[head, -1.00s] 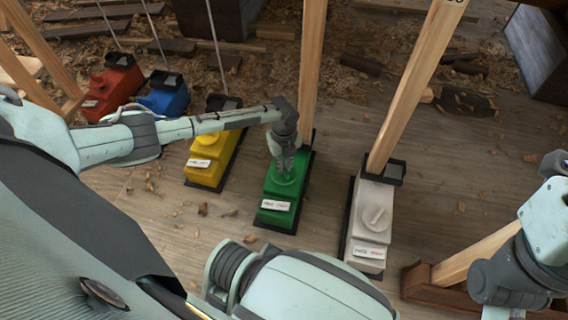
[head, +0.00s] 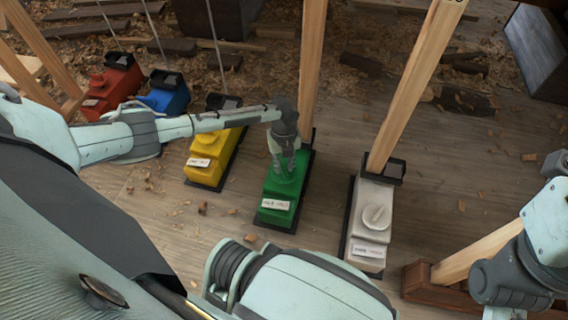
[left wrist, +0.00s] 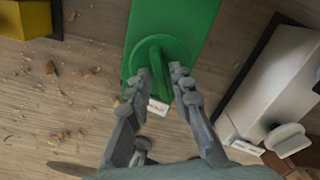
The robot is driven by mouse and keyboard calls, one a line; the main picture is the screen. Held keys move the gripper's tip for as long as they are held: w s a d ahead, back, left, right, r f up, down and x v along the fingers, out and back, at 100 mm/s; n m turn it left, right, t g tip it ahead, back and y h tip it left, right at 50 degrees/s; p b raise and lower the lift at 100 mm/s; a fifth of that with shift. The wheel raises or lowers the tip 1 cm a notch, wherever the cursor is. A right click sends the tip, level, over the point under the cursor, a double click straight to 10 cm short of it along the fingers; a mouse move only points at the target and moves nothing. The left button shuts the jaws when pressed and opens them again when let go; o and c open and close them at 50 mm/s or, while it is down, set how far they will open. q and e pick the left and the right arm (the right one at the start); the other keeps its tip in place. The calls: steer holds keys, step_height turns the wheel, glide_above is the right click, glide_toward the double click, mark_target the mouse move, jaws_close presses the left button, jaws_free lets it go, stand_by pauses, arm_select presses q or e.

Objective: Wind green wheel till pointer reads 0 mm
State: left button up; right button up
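The green wheel (left wrist: 160,62) is a round disc with a raised grip bar, on top of the green box (left wrist: 185,18). In the head view the green box (head: 283,186) stands at the foot of a wooden post, with a white label on its near end. My left gripper (head: 285,172) points down over the wheel. In the left wrist view its fingertips (left wrist: 160,72) are apart, one on each side of the grip bar; I see a gap beside the bar. No pointer or millimetre scale can be made out. My right arm shows at the right edge, its fingers out of view.
A white box (head: 371,235) with its own knob stands to the right. A yellow box (head: 209,160), a blue box (head: 163,98) and a red box (head: 112,88) stand to the left. Wooden posts rise behind the green and white boxes. Wood chips litter the plank floor.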

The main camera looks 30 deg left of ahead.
mark_target(284, 167)
arm_select(q)
steer(key=shift+o, duration=0.5)
steer(key=shift+r, duration=0.1)
step_height(284, 167, up, 12)
